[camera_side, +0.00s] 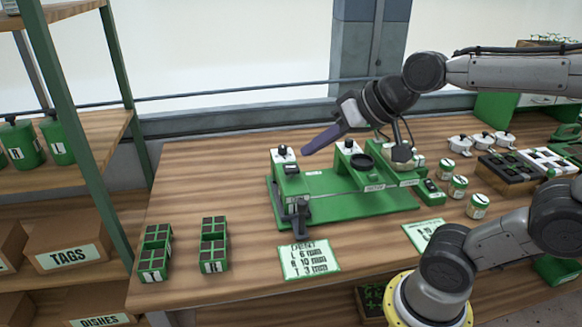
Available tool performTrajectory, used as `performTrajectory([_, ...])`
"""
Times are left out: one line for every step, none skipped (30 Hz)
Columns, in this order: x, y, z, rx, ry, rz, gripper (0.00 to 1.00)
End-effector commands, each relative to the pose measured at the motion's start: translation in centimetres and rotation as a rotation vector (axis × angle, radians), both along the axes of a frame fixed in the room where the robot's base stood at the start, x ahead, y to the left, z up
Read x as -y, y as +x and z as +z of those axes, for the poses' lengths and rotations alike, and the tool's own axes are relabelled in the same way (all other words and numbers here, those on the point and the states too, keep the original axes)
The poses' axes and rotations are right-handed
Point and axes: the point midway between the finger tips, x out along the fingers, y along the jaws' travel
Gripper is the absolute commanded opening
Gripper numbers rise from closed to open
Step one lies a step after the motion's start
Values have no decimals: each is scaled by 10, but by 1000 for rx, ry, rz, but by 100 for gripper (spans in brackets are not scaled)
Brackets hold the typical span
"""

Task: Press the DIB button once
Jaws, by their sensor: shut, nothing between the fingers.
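The green seeder machine (340,208) stands on the wooden bench. A white block with a dark knob (283,153) tops its left post, and a similar white block (348,147) stands further right. I cannot read which control is marked DIB. My gripper (305,152) is shut and empty. Its purple fingers slant down to the left, with the tips appearing just right of the left knob in the picture; I cannot tell their exact gap or height.
Two green-and-black cell trays (155,253) (214,245) stand at front left. A DENT card (309,261) lies before the machine. Several small jars (458,187) and a dark tray (510,174) are at right. A green-framed shelf (68,100) borders the left.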

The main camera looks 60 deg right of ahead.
Motion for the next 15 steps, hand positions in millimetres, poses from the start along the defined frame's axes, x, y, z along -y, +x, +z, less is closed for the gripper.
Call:
performTrajectory([9, 21, 4, 17, 44, -62, 0])
performTrajectory([14, 34, 7, 32, 72, -101, 0])
performTrajectory([23, 49, 10, 49, 104, -152, 0])
performTrajectory([30, 61, 11, 59, 128, -189, 0])
performTrajectory([38, 71, 11, 68, 150, -226, 0])
performTrajectory([49, 84, 10, 76, 175, -272, 0])
performTrajectory([57, 92, 8, 81, 191, -304, 0])
performTrajectory([65, 99, 6, 82, 206, -335, 0])
performTrajectory([76, 108, 2, 84, 220, -371, 0])
performTrajectory([83, 112, -2, 79, 229, -393, 0])
performTrajectory([89, 116, -6, 74, 235, -413, 0])
performTrajectory([97, 119, -12, 64, 241, -433, 0])
performTrajectory([101, 121, -16, 54, 243, -446, 0])
performTrajectory([105, 121, -20, 48, 246, -457, 0])
performTrajectory([109, 121, -24, 36, 246, -467, 0])
